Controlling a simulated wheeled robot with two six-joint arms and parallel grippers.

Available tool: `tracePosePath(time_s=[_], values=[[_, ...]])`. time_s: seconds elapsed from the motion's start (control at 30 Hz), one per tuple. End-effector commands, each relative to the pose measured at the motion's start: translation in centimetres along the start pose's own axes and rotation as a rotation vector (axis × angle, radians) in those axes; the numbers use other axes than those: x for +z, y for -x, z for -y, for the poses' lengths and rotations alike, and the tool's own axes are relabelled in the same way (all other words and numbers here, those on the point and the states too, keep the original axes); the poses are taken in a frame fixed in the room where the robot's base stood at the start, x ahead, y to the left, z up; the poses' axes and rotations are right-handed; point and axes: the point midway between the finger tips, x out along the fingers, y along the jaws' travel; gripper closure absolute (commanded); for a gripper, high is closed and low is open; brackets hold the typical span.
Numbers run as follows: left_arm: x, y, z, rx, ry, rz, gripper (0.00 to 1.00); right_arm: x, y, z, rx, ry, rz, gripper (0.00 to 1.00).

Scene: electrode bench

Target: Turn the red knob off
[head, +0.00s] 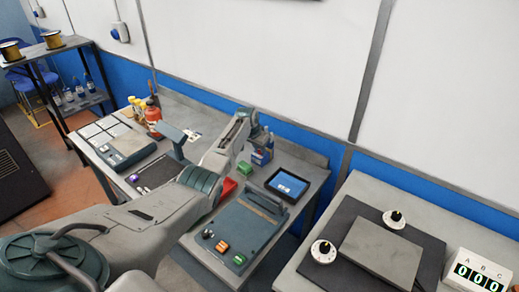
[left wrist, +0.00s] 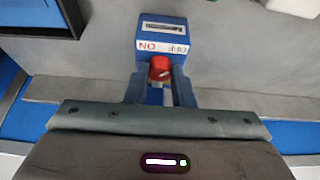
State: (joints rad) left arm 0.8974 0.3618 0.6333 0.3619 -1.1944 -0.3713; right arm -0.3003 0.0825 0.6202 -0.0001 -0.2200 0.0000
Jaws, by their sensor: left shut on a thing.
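The red knob (left wrist: 160,68) is on the front of a small blue box (left wrist: 162,32) in the left wrist view. A white strip on the box reads ON at the left and OFF at the right, both upside down. My left gripper (left wrist: 160,84) is shut on the red knob, one finger on each side. I cannot tell which label the knob's pale mark points to. In the head view the left gripper (head: 260,133) is at the back of the bench by the blue box (head: 259,157), and the knob is hidden there.
A tablet (head: 287,184) and a grey device (head: 238,231) with coloured switches stand on the bench in front. A green block (head: 244,167) is close to the blue box. A red bottle (head: 153,117) stands at the back left. A hot-plate-like slab (head: 380,248) is on the right table.

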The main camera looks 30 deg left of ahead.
Motion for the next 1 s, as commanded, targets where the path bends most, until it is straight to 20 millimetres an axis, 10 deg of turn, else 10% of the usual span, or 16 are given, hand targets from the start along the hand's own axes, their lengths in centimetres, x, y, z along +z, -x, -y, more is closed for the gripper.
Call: tracePosePath(time_s=[0.57,0.6,0.63,1.0], values=[[0.07,-0.05,0.02,0.016,-0.038,0.002,1.0,0.03,-0.24,0.12,-0.001,0.0,0.0,0.64],[0.07,-0.05,0.02,0.016,-0.038,0.002,0.72,0.03,-0.24,0.16,-0.001,-0.001,0.0,0.64],[0.07,-0.05,0.02,0.016,-0.038,0.002,0.69,0.04,-0.24,0.2,-0.002,-0.001,0.0,0.64],[0.0,0.29,0.08,0.015,-0.037,0.0,0.69,0.03,-0.22,0.49,-0.005,-0.002,0.0,0.64]])
